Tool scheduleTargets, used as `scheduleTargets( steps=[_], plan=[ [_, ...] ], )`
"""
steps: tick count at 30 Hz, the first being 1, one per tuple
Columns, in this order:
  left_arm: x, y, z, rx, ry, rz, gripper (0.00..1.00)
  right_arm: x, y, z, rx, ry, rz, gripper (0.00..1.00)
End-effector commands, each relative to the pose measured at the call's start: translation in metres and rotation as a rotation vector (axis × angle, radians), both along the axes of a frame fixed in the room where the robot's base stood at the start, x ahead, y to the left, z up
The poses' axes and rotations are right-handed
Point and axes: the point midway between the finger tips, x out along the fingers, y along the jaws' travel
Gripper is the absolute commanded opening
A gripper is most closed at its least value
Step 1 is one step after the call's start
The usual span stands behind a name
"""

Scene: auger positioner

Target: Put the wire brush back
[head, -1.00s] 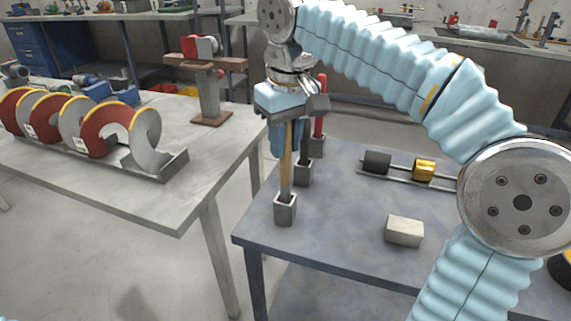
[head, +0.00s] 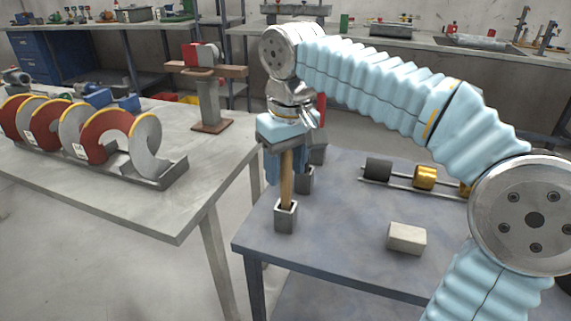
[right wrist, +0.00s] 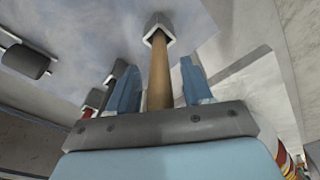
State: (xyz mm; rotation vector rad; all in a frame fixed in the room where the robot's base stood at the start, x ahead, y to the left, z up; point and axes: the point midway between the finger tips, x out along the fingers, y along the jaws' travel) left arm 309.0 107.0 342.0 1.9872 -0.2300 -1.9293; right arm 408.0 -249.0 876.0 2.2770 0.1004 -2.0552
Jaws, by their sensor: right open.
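A tool with a wooden handle, seemingly the wire brush (head: 286,190), stands upright in the front grey square holder (head: 285,218) on the blue-grey table. Its bristles cannot be made out. My right gripper (head: 286,174) points down over it, with the blue fingers on either side of the handle. In the right wrist view the handle (right wrist: 159,85) runs between the two spread fingers (right wrist: 159,70), with gaps on both sides, down to the holder (right wrist: 157,27). The gripper is open and not closed on it. My left gripper is out of view.
More holders (head: 304,181) stand in a row behind, partly hidden by my gripper. A pale block (head: 406,238) and a rail with dark and gold cylinders (head: 425,177) lie to the right. The left table bears a red and grey auger (head: 100,140).

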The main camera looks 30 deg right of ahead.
Motion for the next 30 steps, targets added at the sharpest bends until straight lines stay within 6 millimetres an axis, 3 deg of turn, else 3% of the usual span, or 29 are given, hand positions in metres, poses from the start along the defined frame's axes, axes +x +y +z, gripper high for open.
scheduleTargets(
  steps=[5,15,21,30],
  plan=[
    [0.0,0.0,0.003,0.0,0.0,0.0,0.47,0.0,0.0,0.008,0.0,0.0,0.0,0.5],
    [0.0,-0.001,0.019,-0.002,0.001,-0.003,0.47,-0.007,0.001,0.082,0.0,-0.004,0.001,0.5],
    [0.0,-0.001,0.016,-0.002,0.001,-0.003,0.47,-0.01,0.001,0.112,0.0,-0.002,0.0,0.5],
    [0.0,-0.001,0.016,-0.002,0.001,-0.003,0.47,-0.012,0.0,0.122,0.0,0.0,0.0,0.5]
  ],
)
